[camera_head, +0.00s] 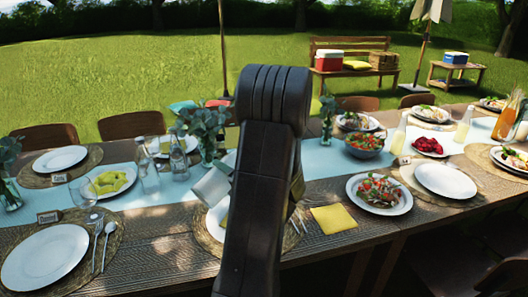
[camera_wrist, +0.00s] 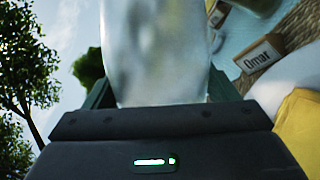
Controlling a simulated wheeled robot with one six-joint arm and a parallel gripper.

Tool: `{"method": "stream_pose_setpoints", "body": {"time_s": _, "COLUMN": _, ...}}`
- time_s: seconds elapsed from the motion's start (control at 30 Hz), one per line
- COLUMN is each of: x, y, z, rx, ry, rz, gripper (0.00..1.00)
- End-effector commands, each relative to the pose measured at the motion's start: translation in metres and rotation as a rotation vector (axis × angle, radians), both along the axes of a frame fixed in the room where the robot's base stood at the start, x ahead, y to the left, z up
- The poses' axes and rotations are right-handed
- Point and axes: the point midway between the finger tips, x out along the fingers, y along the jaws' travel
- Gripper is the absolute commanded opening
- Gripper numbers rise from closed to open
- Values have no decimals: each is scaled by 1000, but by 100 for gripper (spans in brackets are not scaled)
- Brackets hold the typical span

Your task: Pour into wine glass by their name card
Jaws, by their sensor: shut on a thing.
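My gripper (camera_wrist: 160,88) is shut on a pale, translucent glass-like vessel (camera_wrist: 155,45), whose top is cut off in the wrist view. In the head view the vessel (camera_head: 211,188) shows tilted to the left of my arm, above a place setting; my arm hides the rest. Whether liquid leaves it cannot be told. A name card reading "Omar" (camera_wrist: 258,55) stands at upper right in the wrist view. A card that seems to read "Daniel" (camera_head: 48,217) stands by the left front plate. A clear stemmed glass (camera_head: 83,190) stands near it.
Clear bottles (camera_head: 179,160) and a leafy vase (camera_head: 206,135) stand left of my arm. A yellow napkin (camera_head: 334,219), a salad plate (camera_head: 379,193), a salad bowl (camera_head: 364,145) and a pale bottle (camera_head: 399,137) are on the right. The table is crowded.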

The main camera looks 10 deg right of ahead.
Motion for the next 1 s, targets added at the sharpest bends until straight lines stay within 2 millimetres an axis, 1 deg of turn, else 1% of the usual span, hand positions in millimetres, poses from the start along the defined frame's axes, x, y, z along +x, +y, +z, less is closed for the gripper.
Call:
{"method": "stream_pose_setpoints", "body": {"time_s": 0.03, "x": 0, "y": 0, "z": 12, "rx": 25, "ry": 12, "rz": 0, "gripper": 27}}
{"method": "stream_pose_setpoints", "body": {"time_s": 0.17, "x": -1, "y": 1, "z": 20, "rx": 79, "ry": 46, "rz": 0, "gripper": 27}}
{"method": "stream_pose_setpoints", "body": {"time_s": 0.5, "x": 3, "y": -4, "z": 22, "rx": 161, "ry": 98, "rz": 0, "gripper": 27}}
{"method": "stream_pose_setpoints", "body": {"time_s": 1.0, "x": 5, "y": -7, "z": 26, "rx": 217, "ry": 132, "rz": 0, "gripper": 27}}
